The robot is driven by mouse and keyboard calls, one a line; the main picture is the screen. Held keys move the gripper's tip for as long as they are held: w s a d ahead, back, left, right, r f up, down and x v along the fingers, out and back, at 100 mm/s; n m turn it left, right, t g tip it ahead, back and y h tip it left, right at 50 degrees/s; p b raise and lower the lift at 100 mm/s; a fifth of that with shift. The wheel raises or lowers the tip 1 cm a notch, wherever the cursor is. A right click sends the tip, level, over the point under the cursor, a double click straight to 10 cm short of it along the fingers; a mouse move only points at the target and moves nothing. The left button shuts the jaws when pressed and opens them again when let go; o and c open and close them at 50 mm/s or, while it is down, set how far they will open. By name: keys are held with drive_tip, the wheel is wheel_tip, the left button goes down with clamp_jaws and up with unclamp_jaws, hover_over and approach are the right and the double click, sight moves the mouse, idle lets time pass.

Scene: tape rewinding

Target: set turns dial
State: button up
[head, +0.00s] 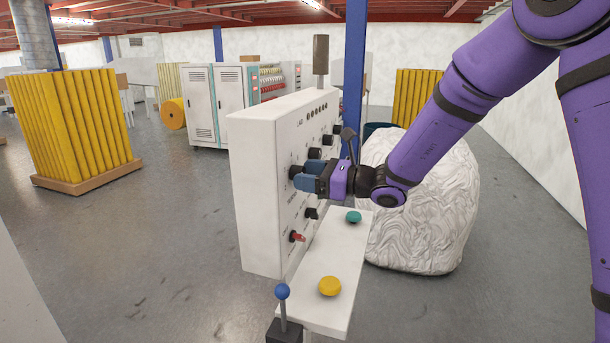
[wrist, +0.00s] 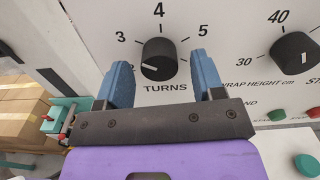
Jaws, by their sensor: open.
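The turns dial (wrist: 159,58) is a round black knob on the white panel, above the printed word TURNS. The figures 3, 4 and 5 show around its upper side. Its white pointer mark faces lower left, below the 3. My gripper (wrist: 162,70) is open, with one blue finger to the left of the dial and one to the right. I cannot tell whether either finger touches it. In the head view my gripper (head: 305,182) is at the panel face, and the dial (head: 295,171) shows partly at its fingertips.
A wrap height dial (wrist: 295,53) is to the right on the panel (head: 262,190). A shelf (head: 337,255) juts out below with a yellow button (head: 330,286) and a green button (head: 353,216). A blue-topped lever (head: 282,292) stands in front. A wrapped bale (head: 430,210) is behind my arm.

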drive_tip(key=shift+w+a, duration=0.15)
drive_tip(key=shift+a, duration=0.3)
drive_tip(key=c, duration=0.9)
drive_tip(key=shift+n, duration=0.3)
drive_tip(key=n, duration=1.1)
drive_tip(key=shift+n, duration=0.3)
